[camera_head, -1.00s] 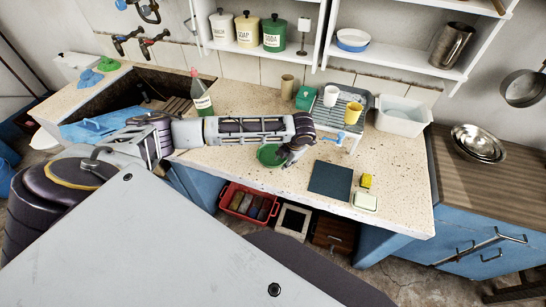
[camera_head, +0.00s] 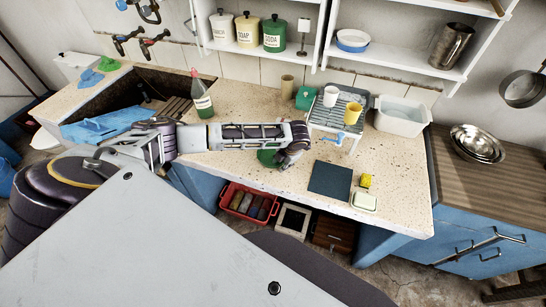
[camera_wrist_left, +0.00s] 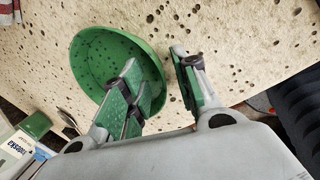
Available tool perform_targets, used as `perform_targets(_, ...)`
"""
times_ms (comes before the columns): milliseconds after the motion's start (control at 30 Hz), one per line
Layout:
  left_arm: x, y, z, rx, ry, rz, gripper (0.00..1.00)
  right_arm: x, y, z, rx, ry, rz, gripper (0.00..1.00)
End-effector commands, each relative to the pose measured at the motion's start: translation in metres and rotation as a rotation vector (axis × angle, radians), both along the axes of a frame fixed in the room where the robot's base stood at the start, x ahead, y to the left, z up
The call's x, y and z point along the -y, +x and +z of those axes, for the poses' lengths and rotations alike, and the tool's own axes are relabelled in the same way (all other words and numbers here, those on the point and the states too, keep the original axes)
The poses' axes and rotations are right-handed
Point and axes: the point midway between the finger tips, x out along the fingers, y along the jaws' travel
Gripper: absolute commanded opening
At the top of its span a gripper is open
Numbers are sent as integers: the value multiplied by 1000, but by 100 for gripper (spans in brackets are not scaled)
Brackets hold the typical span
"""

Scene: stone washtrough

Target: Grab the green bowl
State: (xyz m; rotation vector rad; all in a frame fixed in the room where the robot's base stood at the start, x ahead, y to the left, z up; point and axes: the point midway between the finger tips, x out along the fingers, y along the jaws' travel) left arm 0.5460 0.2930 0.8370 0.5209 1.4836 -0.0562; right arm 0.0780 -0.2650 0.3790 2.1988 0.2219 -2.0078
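The green bowl (camera_head: 267,158) sits on the speckled stone counter, partly covered by my left arm in the head view. In the left wrist view the bowl (camera_wrist_left: 92,62) shows as a shallow round dish with dark speckles. My left gripper (camera_head: 280,164) is at the bowl's right side in the head view. In the left wrist view the gripper (camera_wrist_left: 162,88) is open, one finger over the bowl's inside and the other outside its right rim. The rim lies between them; contact cannot be told. My right gripper is not in view.
A dark square mat (camera_head: 330,180), yellow sponge (camera_head: 365,180) and pale soap dish (camera_head: 364,201) lie right of the bowl. A rack (camera_head: 325,118) holding cups stands behind. A bottle (camera_head: 202,98) stands behind my forearm. Bare counter lies between the bowl and the mat.

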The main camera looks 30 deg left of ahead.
Motion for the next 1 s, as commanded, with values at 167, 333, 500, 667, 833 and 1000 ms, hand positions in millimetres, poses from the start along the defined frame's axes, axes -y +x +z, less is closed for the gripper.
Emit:
perform_targets(167,0,0,0,0,0,0,30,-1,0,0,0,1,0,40)
perform_targets(333,0,0,0,0,0,0,10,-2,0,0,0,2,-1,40)
perform_targets(500,0,0,0,0,0,0,0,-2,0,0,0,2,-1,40)
perform_targets(667,0,0,1,1,0,0,0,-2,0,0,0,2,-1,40)
perform_targets(833,0,0,1,1,0,0,0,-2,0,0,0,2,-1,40)
perform_targets(1000,0,1,8,2,0,-1,0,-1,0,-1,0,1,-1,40)
